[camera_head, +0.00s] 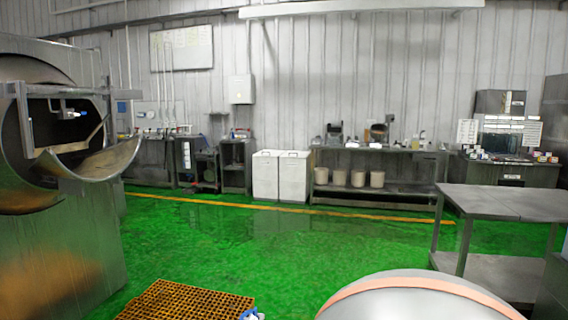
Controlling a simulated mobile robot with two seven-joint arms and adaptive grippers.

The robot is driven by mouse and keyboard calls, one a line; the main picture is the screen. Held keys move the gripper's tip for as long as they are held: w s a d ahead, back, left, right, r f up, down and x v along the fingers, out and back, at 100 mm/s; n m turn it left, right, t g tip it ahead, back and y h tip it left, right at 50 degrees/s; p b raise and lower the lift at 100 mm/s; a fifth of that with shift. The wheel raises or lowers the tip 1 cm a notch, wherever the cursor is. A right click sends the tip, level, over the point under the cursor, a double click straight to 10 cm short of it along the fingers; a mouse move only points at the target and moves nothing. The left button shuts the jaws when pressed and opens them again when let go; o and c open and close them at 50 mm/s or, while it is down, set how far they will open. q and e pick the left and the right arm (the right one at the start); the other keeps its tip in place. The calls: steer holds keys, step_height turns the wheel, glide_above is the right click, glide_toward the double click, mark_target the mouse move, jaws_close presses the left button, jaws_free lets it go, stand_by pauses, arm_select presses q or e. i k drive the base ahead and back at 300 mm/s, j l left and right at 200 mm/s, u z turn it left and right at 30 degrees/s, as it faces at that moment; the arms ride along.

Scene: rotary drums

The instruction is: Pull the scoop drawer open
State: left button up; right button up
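I cannot make out a drawer that is clearly the scoop drawer in the head view. Two white cabinets or bins (279,176) with dark marks near their tops stand against the back wall. Left of them are dark metal units (235,165) with small items on top; whether they have drawers is too small to tell. At the far left a large metal drum (25,185) has a curved, scoop-like lip (100,160) jutting from its open mouth. Neither of my grippers can be made out.
A metal table (505,201) stands at the right. A long bench (375,150) with several pale buckets (357,178) lines the back wall. An orange grate (185,302) lies at the front. A rounded silver surface (420,302) fills the lower right. The green floor (270,250) between is clear.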

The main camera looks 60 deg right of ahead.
mark_target(437, 158)
steer(key=i+l+z, duration=0.1)
steer(key=l+z, duration=0.15)
steer(key=l, duration=0.15)
steer(key=i+l+z, duration=0.1)
steer(key=l+z, duration=0.2)
steer(key=i+l+z, duration=0.25)
steer(key=l, duration=0.2)
steer(key=i+l+z, duration=0.1)
steer(key=l+z, duration=0.15)
steer(key=i+l+z, duration=0.35)
steer(key=z, duration=0.15)
steer(key=i+l+z, duration=0.75)
steer(key=i, duration=0.35)
steer(key=i+z, duration=0.3)
steer(key=i, duration=0.3)
steer(key=i+j, duration=0.15)
steer(key=i, duration=2.85)
steer(key=i+z, duration=0.25)
steer(key=i, duration=0.45)
steer(key=i+z, duration=0.25)
steer(key=i, duration=0.5)
steer(key=i+j+z, duration=0.15)
steer(key=i+z, duration=0.3)
steer(key=i, duration=1)
